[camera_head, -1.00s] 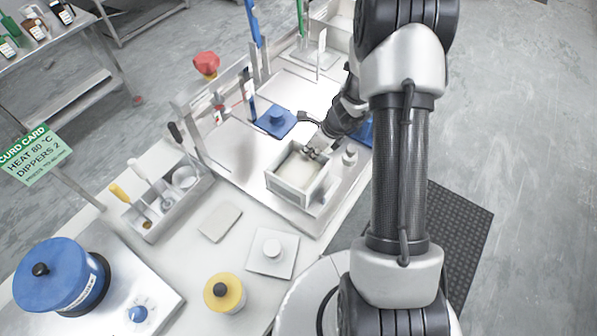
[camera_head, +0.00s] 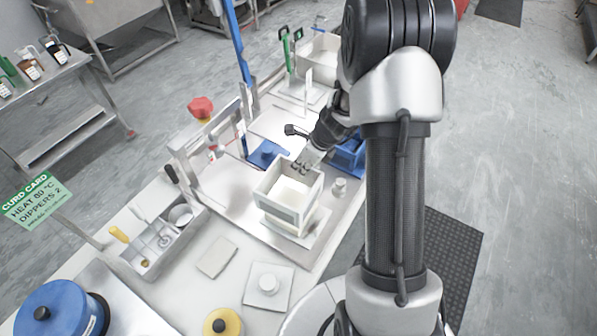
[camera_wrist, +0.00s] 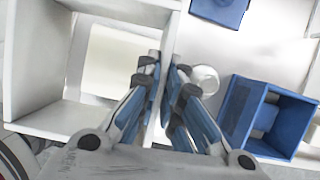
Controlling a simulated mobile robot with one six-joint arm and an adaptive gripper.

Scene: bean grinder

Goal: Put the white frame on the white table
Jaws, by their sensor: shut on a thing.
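The white frame (camera_head: 284,213) is a square, open-topped box shape. My gripper (camera_head: 303,164) is shut on its far wall, near the right corner. In the wrist view, the fingers (camera_wrist: 164,68) pinch one wall of the frame (camera_wrist: 40,62), which fills the left side. The frame seems raised above a pale plate (camera_head: 314,232), which shows just beneath its lower right edge. A cream surface (camera_wrist: 118,65) shows through the frame's opening; I cannot tell whether it is inside or below. The white table (camera_head: 228,232) extends to the front left.
A blue open box (camera_wrist: 270,118) stands right of my gripper, with a small white knob (camera_head: 339,186) nearby. A blue lidded piece (camera_head: 266,154) lies behind. A flat grey block (camera_head: 216,257), a white knobbed plate (camera_head: 268,285) and a yellow-lidded jar (camera_head: 222,323) stand in front.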

